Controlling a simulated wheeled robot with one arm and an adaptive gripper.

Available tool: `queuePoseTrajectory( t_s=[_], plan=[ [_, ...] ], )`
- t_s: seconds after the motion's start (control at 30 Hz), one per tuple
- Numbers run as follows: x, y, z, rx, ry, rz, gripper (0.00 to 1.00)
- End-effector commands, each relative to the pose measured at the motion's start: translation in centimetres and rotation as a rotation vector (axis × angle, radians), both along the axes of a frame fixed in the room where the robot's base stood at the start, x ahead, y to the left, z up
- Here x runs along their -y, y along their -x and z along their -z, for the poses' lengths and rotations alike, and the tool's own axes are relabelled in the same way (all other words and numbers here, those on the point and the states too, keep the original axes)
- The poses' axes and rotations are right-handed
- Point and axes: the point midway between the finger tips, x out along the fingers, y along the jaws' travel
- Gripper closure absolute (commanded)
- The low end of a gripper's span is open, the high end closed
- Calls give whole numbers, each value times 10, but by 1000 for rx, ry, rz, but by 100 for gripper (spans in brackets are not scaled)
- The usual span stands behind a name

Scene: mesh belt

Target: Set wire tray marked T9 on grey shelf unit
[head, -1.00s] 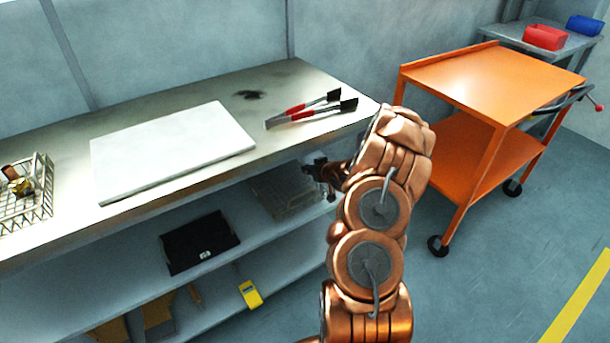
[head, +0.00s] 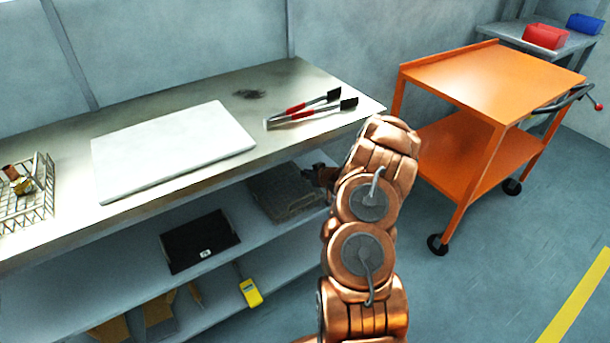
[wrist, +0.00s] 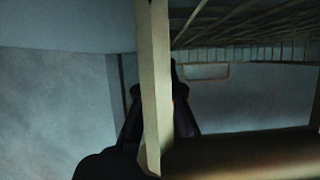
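A grey wire tray (head: 284,192) is at the right end of the shelf under the steel bench. My gripper (head: 318,176) is at its right end. In the wrist view my dark gripper fingers (wrist: 158,108) stand on both sides of a pale bar of the tray (wrist: 153,60) and look closed on it. The tray's mesh (wrist: 240,30) spreads to the upper right, with a small framed plate (wrist: 205,72); no T9 mark is readable. I cannot tell whether the tray touches the shelf. A grey stand (head: 510,38) at the back right may be the shelf unit.
A black tray (head: 200,241) lies on the undershelf. An orange cart (head: 490,80) stands right; red and blue bins occupy the grey stand.

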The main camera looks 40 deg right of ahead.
Motion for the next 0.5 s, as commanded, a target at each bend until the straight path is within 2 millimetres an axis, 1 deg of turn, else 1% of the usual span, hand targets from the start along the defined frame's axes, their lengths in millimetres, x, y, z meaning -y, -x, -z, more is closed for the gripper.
queuePoseTrajectory(
  t_s=[0.03,0.27,0.3,0.5],
  plan=[
    [0,0,1,0,0,0,94],
    [0,0,1,0,0,0,70],
    [0,0,1,0,0,0,69],
    [0,0,1,0,0,0,69]
  ],
)
